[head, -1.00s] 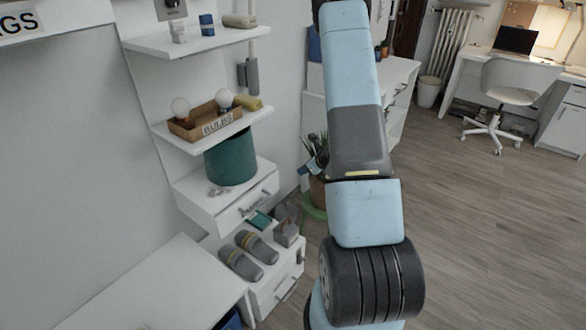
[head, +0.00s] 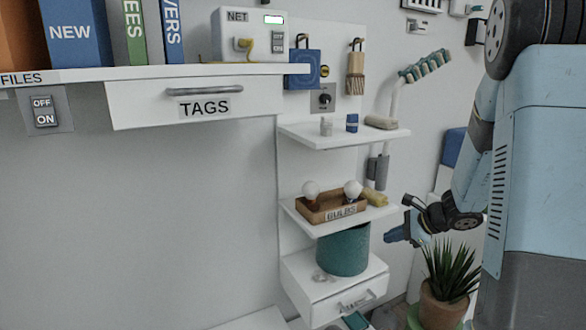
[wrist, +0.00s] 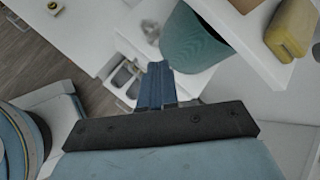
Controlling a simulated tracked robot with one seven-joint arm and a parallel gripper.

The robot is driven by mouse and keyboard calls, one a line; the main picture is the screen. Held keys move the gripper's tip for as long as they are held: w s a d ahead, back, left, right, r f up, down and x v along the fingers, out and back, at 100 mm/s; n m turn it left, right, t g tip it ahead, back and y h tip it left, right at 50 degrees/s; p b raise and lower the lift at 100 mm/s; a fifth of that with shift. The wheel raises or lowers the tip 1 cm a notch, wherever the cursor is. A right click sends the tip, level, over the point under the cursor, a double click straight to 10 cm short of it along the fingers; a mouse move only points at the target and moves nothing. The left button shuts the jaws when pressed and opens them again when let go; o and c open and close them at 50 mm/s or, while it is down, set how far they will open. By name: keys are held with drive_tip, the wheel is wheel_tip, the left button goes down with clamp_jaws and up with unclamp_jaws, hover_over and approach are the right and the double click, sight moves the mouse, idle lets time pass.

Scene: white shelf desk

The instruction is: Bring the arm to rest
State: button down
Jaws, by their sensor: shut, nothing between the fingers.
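My arm rises on the right side of the head view, its upper links close to the camera and partly cut off by the frame edge. My gripper (head: 392,236) is the small blue end just right of the teal bin, above the potted plant. In the wrist view my gripper (wrist: 155,75) shows as two blue fingers pressed together, shut and empty. Beyond the fingertips in that view are the teal bin (wrist: 190,40) and a shelf edge. I cannot tell the exact gap between the fingers and the bin.
The teal bin (head: 343,252) stands on the lower shelf unit, under a shelf with the bulbs box (head: 345,214) and a yellow block (head: 376,199). The potted plant (head: 445,285) is below my gripper. A drawer marked TAGS (head: 200,103) is at upper left.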

drive_tip(key=s+a+r+n+g, duration=0.2)
drive_tip(key=s+a+r+n, duration=0.35)
drive_tip(key=r, duration=0.25)
drive_tip(key=s+r+n+h, duration=0.2)
drive_tip(key=s+r+n, duration=0.2)
drive_tip(key=s, duration=0.3)
drive_tip(key=s+r+n+t+h, duration=0.1)
drive_tip(key=s+r+n+h, duration=0.2)
drive_tip(key=s, duration=0.4)
drive_tip(key=s+r+n+h, duration=0.2)
drive_tip(key=s+r+n, duration=0.4)
drive_tip(key=s+n, duration=0.1)
drive_tip(key=shift+s+d+t, duration=0.25)
drive_tip(key=shift+s+t, duration=0.05)
drive_tip(key=shift+s, duration=0.3)
